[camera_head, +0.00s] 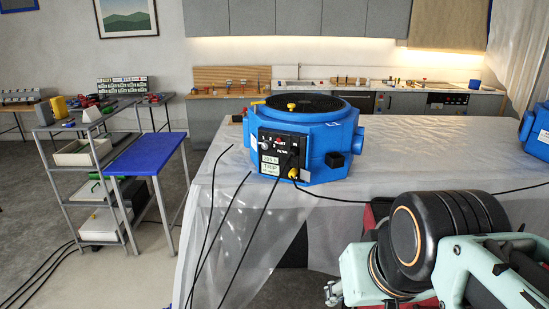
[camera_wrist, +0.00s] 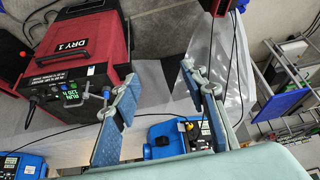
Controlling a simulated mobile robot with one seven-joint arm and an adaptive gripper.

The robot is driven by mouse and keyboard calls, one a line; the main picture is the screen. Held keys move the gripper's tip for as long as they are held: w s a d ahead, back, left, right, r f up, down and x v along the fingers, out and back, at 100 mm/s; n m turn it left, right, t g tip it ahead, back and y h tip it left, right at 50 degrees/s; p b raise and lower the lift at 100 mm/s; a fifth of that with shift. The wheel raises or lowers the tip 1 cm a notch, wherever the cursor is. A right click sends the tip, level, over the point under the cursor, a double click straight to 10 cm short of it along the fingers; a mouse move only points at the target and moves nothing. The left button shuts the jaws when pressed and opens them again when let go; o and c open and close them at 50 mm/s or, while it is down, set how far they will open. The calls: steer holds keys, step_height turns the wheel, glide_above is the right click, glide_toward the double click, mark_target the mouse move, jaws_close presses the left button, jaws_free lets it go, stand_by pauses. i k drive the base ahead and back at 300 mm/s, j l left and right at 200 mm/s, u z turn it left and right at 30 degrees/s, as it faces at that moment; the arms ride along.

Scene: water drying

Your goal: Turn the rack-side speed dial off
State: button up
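A blue octagonal machine (camera_head: 335,140) with a dark round top grille stands on the sheet-covered table in the head view. Its black front panel (camera_head: 283,150) carries small knobs, a red switch, a "FILTER" label and lit readouts; I cannot tell which knob is the speed dial. A blue machine (camera_wrist: 166,131) also shows between and below my fingers in the wrist view, partly hidden. My gripper (camera_wrist: 160,95) is open and empty, its two blue-grey fingers wide apart. In the head view my arm is at lower right, away from the panel, and the fingers are hidden.
A red "DRY 1" unit (camera_wrist: 82,45) with a lit display is close to the left finger. Another blue machine (camera_head: 540,132) stands at the right edge. Black cables (camera_head: 262,215) hang over the table's front. A grey rack (camera_head: 95,165) stands at left.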

mark_target(266, 144)
steer(key=u, duration=0.35)
steer(key=i+u, duration=0.15)
steer(key=u, duration=0.55)
steer(key=i+l+u, duration=0.6)
steer(key=k+l, duration=0.05)
